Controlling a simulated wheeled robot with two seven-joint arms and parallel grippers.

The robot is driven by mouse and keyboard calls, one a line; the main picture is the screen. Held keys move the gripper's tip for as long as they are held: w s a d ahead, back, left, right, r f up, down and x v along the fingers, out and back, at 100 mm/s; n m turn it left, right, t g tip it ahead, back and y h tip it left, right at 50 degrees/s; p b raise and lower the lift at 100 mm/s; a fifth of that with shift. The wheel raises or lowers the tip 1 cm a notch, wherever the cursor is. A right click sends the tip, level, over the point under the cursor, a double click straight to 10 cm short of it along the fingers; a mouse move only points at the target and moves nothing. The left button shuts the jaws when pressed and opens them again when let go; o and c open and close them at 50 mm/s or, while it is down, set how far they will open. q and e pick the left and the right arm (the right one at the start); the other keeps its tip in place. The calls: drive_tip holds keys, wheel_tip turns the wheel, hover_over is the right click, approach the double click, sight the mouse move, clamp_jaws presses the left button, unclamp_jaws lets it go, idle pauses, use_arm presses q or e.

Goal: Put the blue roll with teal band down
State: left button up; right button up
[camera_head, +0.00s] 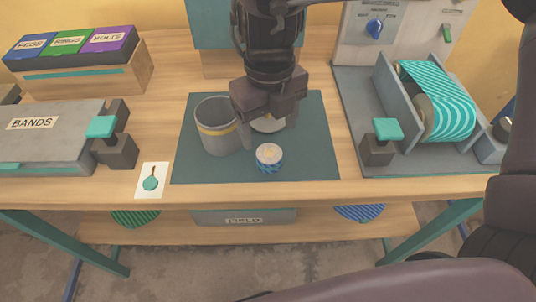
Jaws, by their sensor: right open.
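The small blue-patterned roll (268,158) stands upright on the dark teal mat (315,165); its round top is pale. A teal band on it is too small to make out surely. My right gripper (270,134) comes down from the top middle and is open. Its fingers are spread just behind the roll in the picture; I cannot tell their exact height above it. A pale round thing (268,125) shows partly between the fingers, mostly hidden by the gripper. My left gripper is not in view.
A grey cup with a yellow band (217,137) stands on the mat, close left of the gripper. A card (152,180) lies left of the mat. The BANDS box (45,145) is at left, a teal-striped roll in a grey holder (438,100) at right. The mat's front right is clear.

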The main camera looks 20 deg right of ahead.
drive_tip(key=f, duration=0.3)
drive_tip(key=f+b, duration=0.1)
drive_tip(key=f, duration=0.3)
drive_tip(key=shift+s, duration=0.2)
drive_tip(key=c, duration=1.1)
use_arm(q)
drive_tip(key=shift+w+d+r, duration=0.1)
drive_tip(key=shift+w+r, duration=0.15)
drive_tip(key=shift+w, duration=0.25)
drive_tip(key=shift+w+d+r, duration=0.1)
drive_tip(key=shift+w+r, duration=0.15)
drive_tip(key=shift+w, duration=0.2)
use_arm(e)
drive_tip(key=shift+r, duration=0.15)
drive_tip(key=shift+r, duration=0.55)
wheel_tip(320, 180, up, 8)
drive_tip(key=p, duration=0.2)
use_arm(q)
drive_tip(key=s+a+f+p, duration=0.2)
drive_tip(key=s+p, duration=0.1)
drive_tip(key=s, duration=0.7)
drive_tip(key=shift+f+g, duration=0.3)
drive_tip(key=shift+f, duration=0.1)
use_arm(e)
wheel_tip(320, 180, up, 11)
hover_over(269, 153)
drive_tip(key=shift+d, duration=0.1)
